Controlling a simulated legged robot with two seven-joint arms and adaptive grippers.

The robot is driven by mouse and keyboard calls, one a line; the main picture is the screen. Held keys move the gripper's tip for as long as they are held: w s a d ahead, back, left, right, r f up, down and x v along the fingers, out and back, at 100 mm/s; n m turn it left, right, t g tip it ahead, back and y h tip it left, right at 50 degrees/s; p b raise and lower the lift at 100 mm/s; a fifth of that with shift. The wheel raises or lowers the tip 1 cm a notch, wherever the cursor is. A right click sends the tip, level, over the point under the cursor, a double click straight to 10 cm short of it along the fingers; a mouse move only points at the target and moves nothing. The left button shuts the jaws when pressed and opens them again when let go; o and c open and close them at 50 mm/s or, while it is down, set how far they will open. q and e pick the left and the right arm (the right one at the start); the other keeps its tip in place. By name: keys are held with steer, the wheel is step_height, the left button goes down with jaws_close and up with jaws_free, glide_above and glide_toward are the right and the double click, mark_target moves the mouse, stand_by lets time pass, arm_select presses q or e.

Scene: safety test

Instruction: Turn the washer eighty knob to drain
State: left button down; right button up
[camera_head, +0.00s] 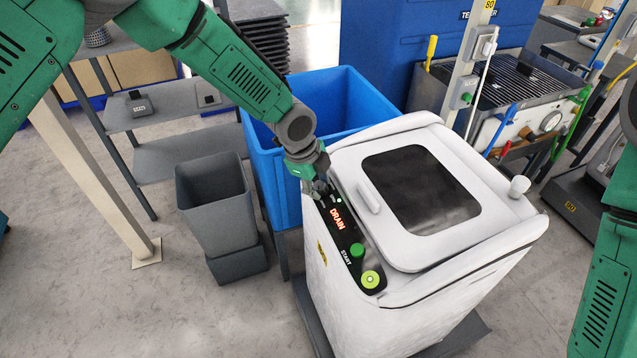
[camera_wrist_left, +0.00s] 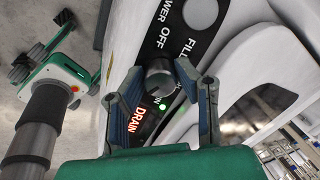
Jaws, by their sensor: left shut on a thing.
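The white washer (camera_head: 470,265) stands right of centre in the head view, with a black control panel along its left edge. A red DRAIN label (camera_head: 342,219) is lit on the panel, and it also shows in the left wrist view (camera_wrist_left: 138,114). My left gripper (camera_head: 318,184) is at the far end of the panel. In the left wrist view its fingers (camera_wrist_left: 160,78) are closed around the round dark knob (camera_wrist_left: 160,72). A small green light shows beside the knob. The green START button (camera_head: 357,250) is nearer on the panel. My right gripper is not clearly seen.
A blue bin (camera_head: 350,95) stands just behind and left of the washer. Grey bins (camera_head: 217,207) stand on the floor at left, by a grey shelf (camera_head: 190,150). A small white cup-like piece (camera_head: 519,186) sits on the washer's right corner. A workbench with tools is behind.

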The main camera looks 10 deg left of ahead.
arm_select(q)
steer(key=shift+w+r+m, duration=0.15)
steer(key=shift+m, duration=0.45)
steer(key=c, duration=1.2)
jaws_free()
steer(key=shift+d, duration=0.1)
steer(key=v, duration=1.1)
steer(key=shift+r, duration=0.3)
steer(key=shift+f, duration=0.15)
